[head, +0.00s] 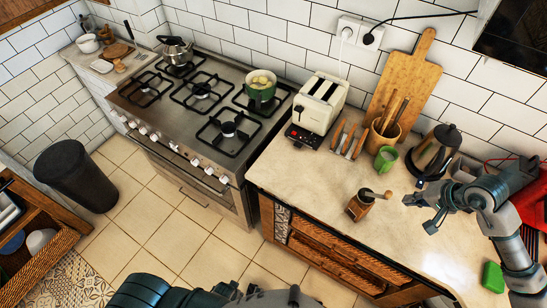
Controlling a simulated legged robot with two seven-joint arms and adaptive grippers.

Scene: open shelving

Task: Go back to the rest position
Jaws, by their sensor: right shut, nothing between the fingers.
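My right gripper (424,208) is above the right part of the counter (300,180), its arm coming in from the right edge. It is shut and empty. A wooden hand grinder (360,206) stands upright on the counter to its left, apart from it. A kettle with a dark handle (434,150) is behind the gripper. No fingers of my left gripper can be made out; only dark teal and grey parts of my own body show along the bottom edge.
A green mug (386,158), a utensil holder (383,136), a toaster (319,102) and a cutting board (405,85) stand along the wall. A green block (493,277) lies near my right arm. The stove (190,130) and black bin (75,175) are left. Tiled floor (165,215) is clear.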

